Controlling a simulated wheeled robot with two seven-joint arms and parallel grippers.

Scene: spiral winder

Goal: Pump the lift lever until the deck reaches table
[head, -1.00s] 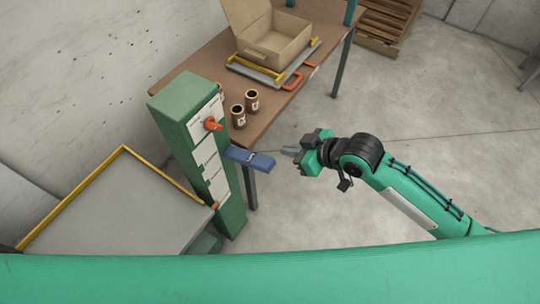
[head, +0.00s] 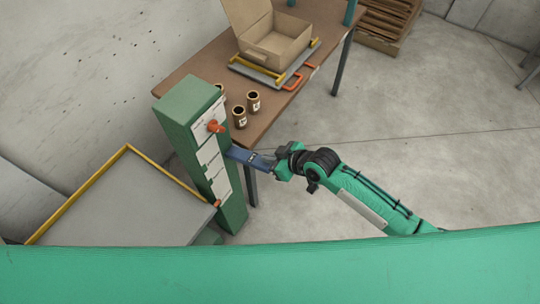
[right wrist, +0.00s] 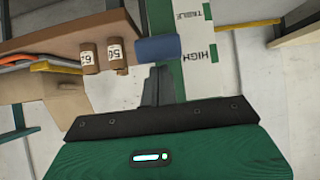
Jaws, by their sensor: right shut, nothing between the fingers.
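The lift lever (head: 250,158) is a blue bar that sticks out to the right from the green lift column (head: 183,115). The deck (head: 130,205), a grey plate with a yellow rim, is left of the column, lower than the brown table (head: 190,68). My right gripper (head: 277,162) is at the lever's outer end, shut and empty. In the right wrist view its fingers (right wrist: 158,82) point at the blue lever (right wrist: 158,48); I cannot tell whether they touch it. My left gripper is not in view.
An orange knob (head: 215,126) and an orange pointer (head: 217,203) show on the column. The floor to the right (head: 430,150) is clear.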

